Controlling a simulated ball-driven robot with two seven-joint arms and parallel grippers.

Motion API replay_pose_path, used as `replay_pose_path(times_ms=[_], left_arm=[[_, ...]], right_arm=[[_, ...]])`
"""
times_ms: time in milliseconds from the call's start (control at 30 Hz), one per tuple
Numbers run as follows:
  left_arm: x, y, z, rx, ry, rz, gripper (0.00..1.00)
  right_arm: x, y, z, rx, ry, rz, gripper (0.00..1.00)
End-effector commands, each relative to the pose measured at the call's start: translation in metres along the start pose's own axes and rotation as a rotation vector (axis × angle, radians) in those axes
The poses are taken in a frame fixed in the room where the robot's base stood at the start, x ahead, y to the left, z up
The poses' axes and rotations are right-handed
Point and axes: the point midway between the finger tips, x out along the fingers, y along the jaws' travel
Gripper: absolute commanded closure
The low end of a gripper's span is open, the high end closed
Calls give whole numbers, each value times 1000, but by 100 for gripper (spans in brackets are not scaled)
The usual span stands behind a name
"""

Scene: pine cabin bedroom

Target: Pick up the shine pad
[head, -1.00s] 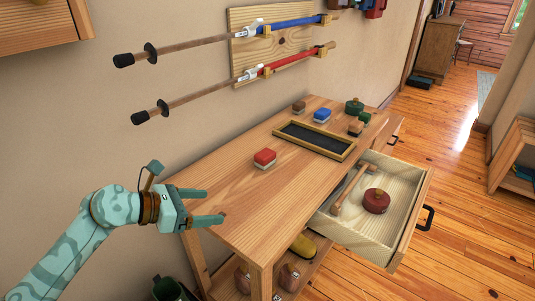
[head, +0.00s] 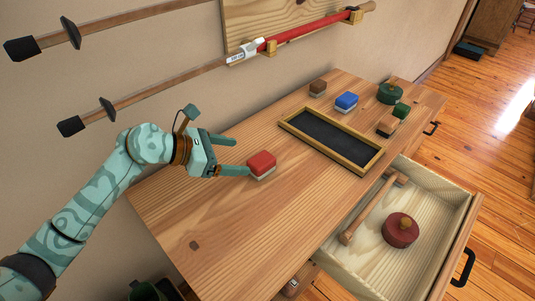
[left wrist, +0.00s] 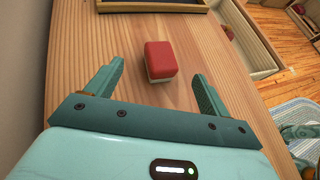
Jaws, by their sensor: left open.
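A red block-shaped pad (head: 262,162) with a pale underside lies on the wooden bench top, close to my left gripper; I take it for the shine pad, though no label is readable. My left gripper (head: 241,156) is open and empty, low over the bench on the wall side. In the head view its nearer fingertip is beside the pad's left side. In the left wrist view the red pad (left wrist: 160,62) lies ahead of the gap between the open fingers (left wrist: 160,76). My right gripper is not in view.
A black-lined tray (head: 370,166) stands beyond the pad. Blue (head: 346,102), brown (head: 318,88) and green-topped (head: 400,110) blocks lie around it. An open drawer (head: 462,208) holds a red round object (head: 400,230) and a wooden-handled tool.

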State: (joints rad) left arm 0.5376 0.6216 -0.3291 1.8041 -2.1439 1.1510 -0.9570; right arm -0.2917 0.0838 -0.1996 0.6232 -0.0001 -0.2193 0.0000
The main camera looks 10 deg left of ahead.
Motion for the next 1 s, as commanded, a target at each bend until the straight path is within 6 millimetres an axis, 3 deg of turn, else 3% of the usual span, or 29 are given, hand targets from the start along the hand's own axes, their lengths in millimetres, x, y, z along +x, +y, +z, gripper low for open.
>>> replay_pose_path(times_ms=[200, 400, 700, 767, 933, 1000], left_arm=[[32, -1, -3, -4, -2, -4, 19], [64, -2, -4, -5, -1, -4, 19], [69, -2, -1, -1, 0, -1, 19], [69, -2, -1, -1, 0, -1, 33], [69, -2, -1, -1, 0, -1, 80], [69, -2, -2, -1, 0, -1, 80]], right_arm=[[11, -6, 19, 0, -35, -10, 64], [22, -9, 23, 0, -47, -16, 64], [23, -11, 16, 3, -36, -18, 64], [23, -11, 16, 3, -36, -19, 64], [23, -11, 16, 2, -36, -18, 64], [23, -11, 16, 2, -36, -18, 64]])
